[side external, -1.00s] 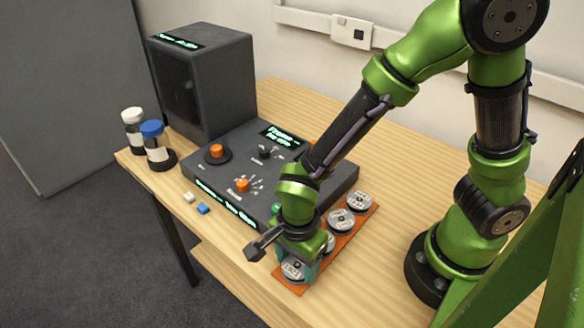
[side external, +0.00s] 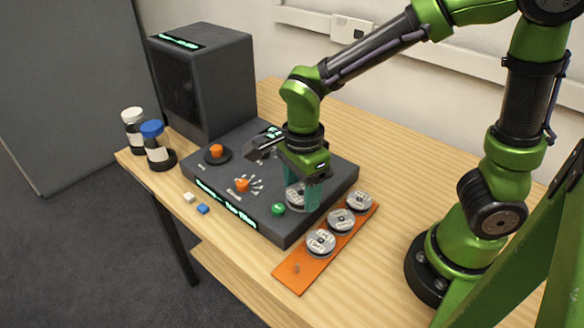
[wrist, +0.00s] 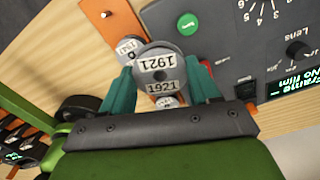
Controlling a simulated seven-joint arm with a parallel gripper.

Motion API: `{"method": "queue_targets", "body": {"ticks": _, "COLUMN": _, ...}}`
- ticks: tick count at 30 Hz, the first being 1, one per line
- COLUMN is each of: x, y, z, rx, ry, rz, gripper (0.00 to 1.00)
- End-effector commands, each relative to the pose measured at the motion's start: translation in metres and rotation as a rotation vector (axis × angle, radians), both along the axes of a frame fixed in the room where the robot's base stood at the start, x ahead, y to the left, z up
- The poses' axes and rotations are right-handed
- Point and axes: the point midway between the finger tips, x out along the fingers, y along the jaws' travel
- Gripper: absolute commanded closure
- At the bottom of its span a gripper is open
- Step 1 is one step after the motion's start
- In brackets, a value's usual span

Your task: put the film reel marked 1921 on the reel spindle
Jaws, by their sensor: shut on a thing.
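The film reel marked 1921 (wrist: 160,68) is a grey metal disc with white labels, which read clearly in the wrist view. My gripper (wrist: 162,85) is shut on it, with teal fingers on either side of its rim. In the side view my gripper (side external: 300,192) holds the reel (side external: 295,198) at the right part of the dark grey console (side external: 325,190). I cannot tell whether the reel is clear of the console top. I cannot pick out the reel spindle for sure; my gripper and the reel hide part of the console.
An orange rack (side external: 318,268) in front of the console holds three more reels; its near peg (side external: 297,268) is bare. The console carries a green button (side external: 278,209) and orange knobs (side external: 242,185). A dark cabinet (side external: 205,85) and two jars (side external: 155,145) stand at the left.

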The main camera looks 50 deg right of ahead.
Motion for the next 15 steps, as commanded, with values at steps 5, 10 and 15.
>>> {"method": "queue_targets", "body": {"ticks": 5, "x": 0.032, "y": -0.076, "z": 0.006, "rx": -0.001, "ry": -0.003, "rz": -0.192, "gripper": 0.70}}
{"method": "queue_targets", "body": {"ticks": 10, "x": 0.044, "y": -0.131, "z": 0.012, "rx": 0.000, "ry": -0.003, "rz": -0.287, "gripper": 0.70}}
{"method": "queue_targets", "body": {"ticks": 15, "x": 0.050, "y": -0.156, "z": 0.018, "rx": 0.004, "ry": -0.005, "rz": -0.281, "gripper": 0.70}}
